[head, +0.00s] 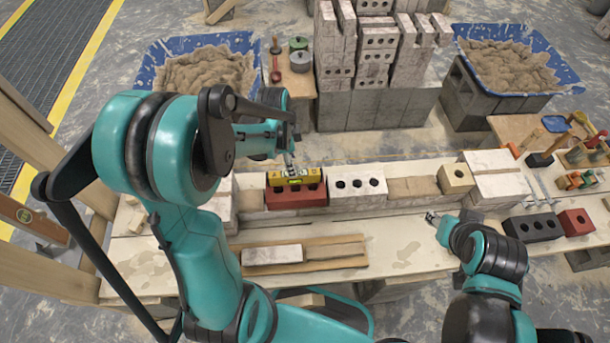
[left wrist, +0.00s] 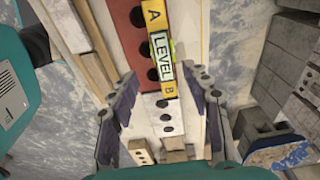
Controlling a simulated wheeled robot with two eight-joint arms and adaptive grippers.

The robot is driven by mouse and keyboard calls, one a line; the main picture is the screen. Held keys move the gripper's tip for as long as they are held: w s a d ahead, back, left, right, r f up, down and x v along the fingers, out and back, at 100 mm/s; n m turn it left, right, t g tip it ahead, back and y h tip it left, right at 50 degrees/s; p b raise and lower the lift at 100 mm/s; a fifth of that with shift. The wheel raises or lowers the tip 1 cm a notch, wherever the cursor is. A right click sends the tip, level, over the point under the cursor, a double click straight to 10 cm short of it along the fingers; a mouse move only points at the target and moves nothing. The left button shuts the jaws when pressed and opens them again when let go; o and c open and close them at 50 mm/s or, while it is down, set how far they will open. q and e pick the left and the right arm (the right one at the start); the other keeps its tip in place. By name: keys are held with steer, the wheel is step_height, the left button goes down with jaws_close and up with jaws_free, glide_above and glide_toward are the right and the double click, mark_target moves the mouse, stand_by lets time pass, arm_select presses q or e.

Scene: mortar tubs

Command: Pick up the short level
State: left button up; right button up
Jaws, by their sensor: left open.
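The short level (head: 310,174) is yellow with a pale label and lies along the top of a red brick (head: 295,196) in the brick row. It also shows in the left wrist view (left wrist: 160,48), marked A, LEVEL and B. My left gripper (head: 289,162) is just above the level in the head view, partly hidden by my arm. In the left wrist view my left gripper (left wrist: 165,112) has its fingers spread apart with nothing held between them. My right gripper (head: 432,218) is over the bench at the right, away from the level; its finger gap is too small to tell.
Pale bricks (head: 357,187) continue the row right of the level. Loose bricks and wood (head: 305,254) lie in front. Blue sand tubs (head: 145,75) and a brick stack (head: 375,60) stand behind. Tools and bricks crowd the right table. The front bench between is clear.

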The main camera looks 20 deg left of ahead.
arm_select(q)
steer(key=shift+f, duration=0.4)
step_height(320, 180, down, 2)
steer(key=shift+d+b, duration=0.1)
steer(key=shift+b, duration=0.4)
steer(key=f+b, duration=0.1)
steer(key=f, duration=0.2)
steer(key=w+f+b, duration=0.1)
steer(key=f, duration=0.1)
steer(key=shift+d+f+b, duration=0.15)
steer(key=shift+f+b, duration=0.15)
steer(key=shift+b, duration=0.05)
steer(key=shift+r, duration=0.1)
jaws_close()
